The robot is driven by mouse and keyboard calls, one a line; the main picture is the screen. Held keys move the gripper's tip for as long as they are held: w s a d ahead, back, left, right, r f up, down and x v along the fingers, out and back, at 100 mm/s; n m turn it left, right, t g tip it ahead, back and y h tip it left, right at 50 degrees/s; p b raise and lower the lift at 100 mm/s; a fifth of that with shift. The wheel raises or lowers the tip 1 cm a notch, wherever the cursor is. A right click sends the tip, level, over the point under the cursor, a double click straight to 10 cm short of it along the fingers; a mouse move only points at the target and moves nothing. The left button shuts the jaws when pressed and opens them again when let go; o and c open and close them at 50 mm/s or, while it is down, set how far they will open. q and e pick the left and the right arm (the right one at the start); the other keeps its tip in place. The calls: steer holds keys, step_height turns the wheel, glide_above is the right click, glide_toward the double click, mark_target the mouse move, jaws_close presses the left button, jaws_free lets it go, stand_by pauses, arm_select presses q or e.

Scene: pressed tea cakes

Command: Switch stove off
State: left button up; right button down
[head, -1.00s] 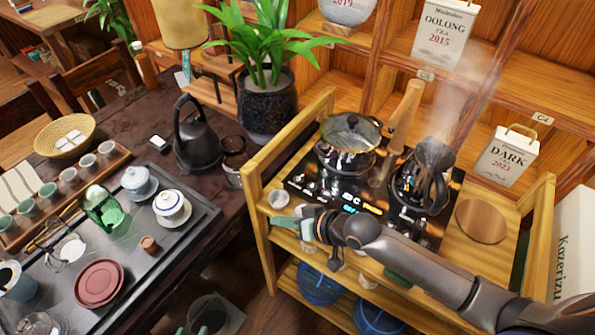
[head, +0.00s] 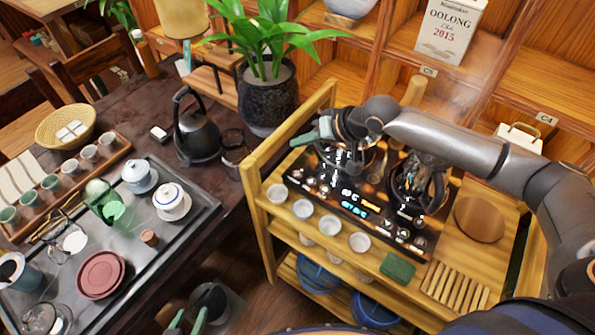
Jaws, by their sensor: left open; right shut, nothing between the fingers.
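The stove (head: 330,198) is a black two-burner panel on top of the wooden cart, with lit digits and marks along its front. A glass pot stands on its left burner, partly hidden by my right arm. A dark kettle (head: 408,200) stands on the right burner, with steam rising behind my arm. My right gripper (head: 309,135) is shut and empty, above the stove's back left, over the pot area and away from the front controls. My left gripper (head: 188,323) is open and empty at the bottom edge, far from the stove.
Several small cups (head: 330,225) line the cart's front beside a green block (head: 398,267) and a slatted wooden rack (head: 455,287). A round wooden board (head: 480,219) lies to the right. A potted plant (head: 267,95) stands behind left, near a black kettle (head: 196,135).

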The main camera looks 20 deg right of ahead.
steer(key=b, duration=0.9)
glide_above(301, 176)
step_height(301, 176, down, 7)
steer(key=shift+r, duration=0.1)
steer(key=shift+f, duration=1.05)
steer(key=shift+f+p, duration=0.3)
steer(key=shift+p, duration=0.05)
stand_by(0.6)
steer(key=shift+f, duration=0.4)
stand_by(0.6)
steer(key=shift+r, duration=0.1)
steer(key=shift+r+p, duration=0.65)
steer(key=shift+p, duration=0.45)
